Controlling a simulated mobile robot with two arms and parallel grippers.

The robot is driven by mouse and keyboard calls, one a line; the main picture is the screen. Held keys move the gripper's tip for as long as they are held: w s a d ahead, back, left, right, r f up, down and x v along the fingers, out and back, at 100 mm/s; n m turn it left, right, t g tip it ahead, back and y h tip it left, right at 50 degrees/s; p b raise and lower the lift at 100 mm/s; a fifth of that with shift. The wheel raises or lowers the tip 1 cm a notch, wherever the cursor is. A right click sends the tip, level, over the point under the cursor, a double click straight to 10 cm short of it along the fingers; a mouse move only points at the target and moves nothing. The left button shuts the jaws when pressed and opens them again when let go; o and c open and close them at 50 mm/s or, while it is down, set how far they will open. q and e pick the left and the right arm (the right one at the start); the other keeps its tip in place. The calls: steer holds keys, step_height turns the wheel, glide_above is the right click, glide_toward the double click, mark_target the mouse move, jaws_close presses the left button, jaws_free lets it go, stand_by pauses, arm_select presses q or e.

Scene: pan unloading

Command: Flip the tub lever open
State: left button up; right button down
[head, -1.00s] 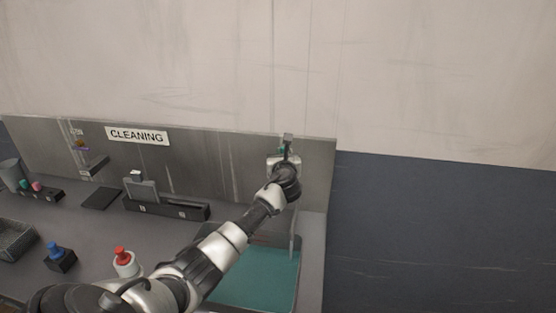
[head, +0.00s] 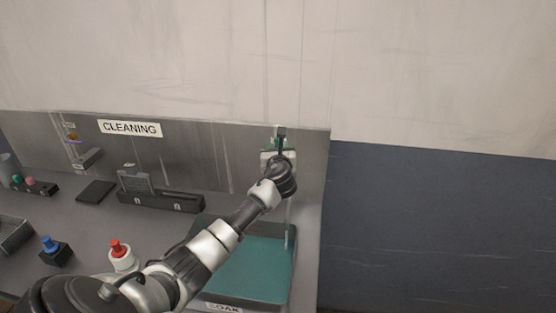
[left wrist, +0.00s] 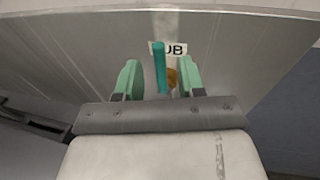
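The tub lever (left wrist: 160,68) is a teal upright bar in the left wrist view, in front of a partly covered label ending in "UB" (left wrist: 178,48) on the metal back panel. My left gripper (left wrist: 158,78) is open, with its two green fingers on either side of the lever and a visible gap to each. An orange-brown round part (left wrist: 172,77) shows just behind the lever. In the head view my left gripper (head: 279,143) is up against the back panel above the teal tub (head: 262,272), and the lever cannot be made out clearly. My right gripper is not in view.
The metal back panel (head: 215,155) carries a "CLEANING" sign (head: 131,128). On the counter left of my arm stand a black rack (head: 160,201), a red-topped item (head: 117,253) and a blue-topped item (head: 52,251). A dark wall area (head: 440,235) lies right of the counter.

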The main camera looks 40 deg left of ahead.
arm_select(q)
steer(key=b+v, duration=0.1)
steer(key=v, duration=0.7)
steer(key=shift+d, duration=0.2)
steer(key=shift+s, duration=0.15)
steer(key=shift+f, duration=0.1)
